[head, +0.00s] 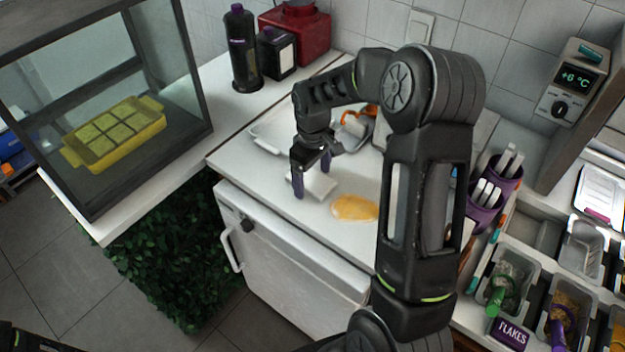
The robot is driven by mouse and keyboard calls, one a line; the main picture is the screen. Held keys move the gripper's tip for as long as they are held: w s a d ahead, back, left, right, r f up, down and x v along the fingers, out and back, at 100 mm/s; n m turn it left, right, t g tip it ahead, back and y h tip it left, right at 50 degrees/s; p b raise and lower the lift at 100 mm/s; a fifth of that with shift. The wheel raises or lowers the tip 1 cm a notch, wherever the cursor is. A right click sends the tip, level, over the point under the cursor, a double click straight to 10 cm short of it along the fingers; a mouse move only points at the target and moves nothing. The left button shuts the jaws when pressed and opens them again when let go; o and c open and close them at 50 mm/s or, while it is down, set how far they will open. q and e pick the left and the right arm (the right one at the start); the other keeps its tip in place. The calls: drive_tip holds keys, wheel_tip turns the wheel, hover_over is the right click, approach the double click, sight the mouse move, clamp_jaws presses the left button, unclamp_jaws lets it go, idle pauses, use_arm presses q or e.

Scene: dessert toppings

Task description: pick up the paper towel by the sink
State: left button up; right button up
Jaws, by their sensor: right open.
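A small white flat piece, which looks like the folded paper towel (320,186), lies on the white counter near its front edge. My right gripper (312,174) points down over it with its two purple fingers apart, one at its left end and one by its far side. I cannot tell whether the fingers touch it. A pale grey tray or basin (262,140), possibly the sink, lies behind, partly hidden by my right arm. My left gripper does not show; only a dark part of my left arm is in the lower left corner.
A yellow-orange cloth or sponge (355,207) lies just right of the white piece. An orange-handled item (357,122) is behind. A glass case (205,80) with a yellow mould (115,135) stands left. Purple cups (487,195) and topping bins (510,280) are right.

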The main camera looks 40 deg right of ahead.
sight(313, 179)
idle(0.5)
drive_tip(key=c, duration=1.5)
wheel_tip(313, 179, up, 10)
drive_tip(key=shift+r+b, duration=0.1)
drive_tip(key=shift+b, duration=0.65)
drive_tip(key=shift+c, duration=0.2)
